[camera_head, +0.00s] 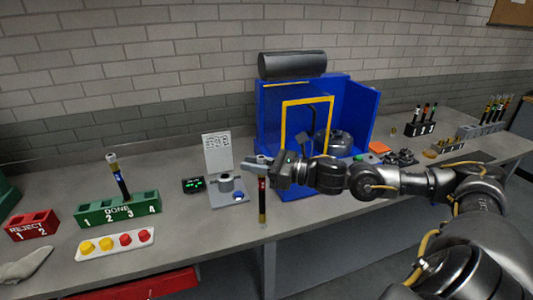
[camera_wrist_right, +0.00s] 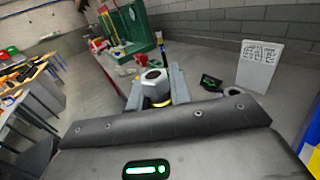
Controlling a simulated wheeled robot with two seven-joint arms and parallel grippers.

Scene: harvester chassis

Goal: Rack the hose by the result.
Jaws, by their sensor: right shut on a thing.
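My right gripper (camera_head: 262,162) is shut on a dark hose (camera_head: 262,202) with coloured bands, held upright by its top fitting near the bench's front edge. In the wrist view, the hose's silver hex fitting (camera_wrist_right: 155,84) sits between the fingers. The green DONE rack (camera_head: 90,219) stands at the left with one hose (camera_head: 118,178) tilted in a middle slot. The red REJECT rack (camera_head: 33,226) is farther left and looks empty. A small black display (camera_head: 193,184) shows green marks, too small to read. My left gripper is not in view.
A grey test stand (camera_head: 218,155) with a white card is just left of my gripper. A strip of yellow and red caps (camera_head: 115,244) lies before the DONE rack. A blue booth (camera_head: 270,110) stands behind. More racked hoses (camera_head: 422,128) are at the right.

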